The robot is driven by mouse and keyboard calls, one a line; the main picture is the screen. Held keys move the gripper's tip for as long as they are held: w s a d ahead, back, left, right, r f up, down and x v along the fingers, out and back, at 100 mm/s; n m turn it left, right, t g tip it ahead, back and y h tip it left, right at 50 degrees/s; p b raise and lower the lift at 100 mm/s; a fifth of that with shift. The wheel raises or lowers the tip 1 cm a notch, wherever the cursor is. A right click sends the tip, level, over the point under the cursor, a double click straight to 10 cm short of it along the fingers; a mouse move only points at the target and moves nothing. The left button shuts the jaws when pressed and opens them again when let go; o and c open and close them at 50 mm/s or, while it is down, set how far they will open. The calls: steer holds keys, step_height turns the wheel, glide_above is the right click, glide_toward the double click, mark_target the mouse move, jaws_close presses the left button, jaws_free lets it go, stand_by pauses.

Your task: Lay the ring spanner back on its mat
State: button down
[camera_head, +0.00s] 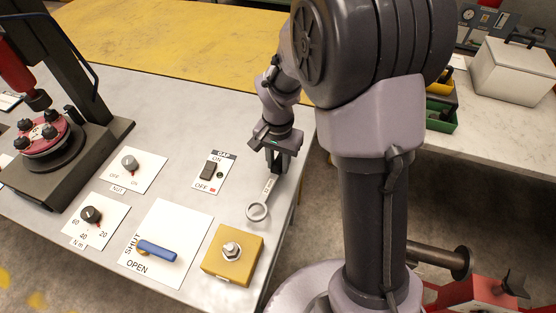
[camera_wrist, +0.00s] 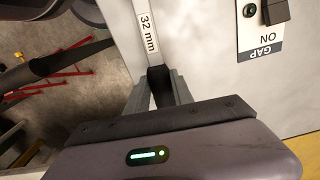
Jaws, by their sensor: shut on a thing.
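The ring spanner (camera_head: 257,211) has a pale shaft labelled 32 mm and a round ring end. My gripper (camera_head: 273,170) is shut on its shaft near the end away from the ring. The ring end points toward the front of the grey bench, near its right edge. I cannot tell whether the spanner touches the bench or is held just above it. In the wrist view the labelled shaft (camera_wrist: 147,30) runs up from between my fingers (camera_wrist: 160,88), and the ring is out of frame. I cannot make out a spanner mat in either view.
A yellow block with a hex nut (camera_head: 232,251) stands in front of the ring. A blue lever (camera_head: 157,251) on a SHUT/OPEN plate, knobs and a GAP switch (camera_head: 207,172) lie left. A red-and-black machine (camera_head: 45,135) stands far left. The bench's right edge is close to my gripper.

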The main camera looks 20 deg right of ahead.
steer(key=shift+f+b, duration=0.5)
steer(key=shift+f, duration=0.65)
steer(key=shift+f+b, duration=0.4)
steer(key=shift+f, duration=0.1)
steer(key=c, duration=1)
jaws_free()
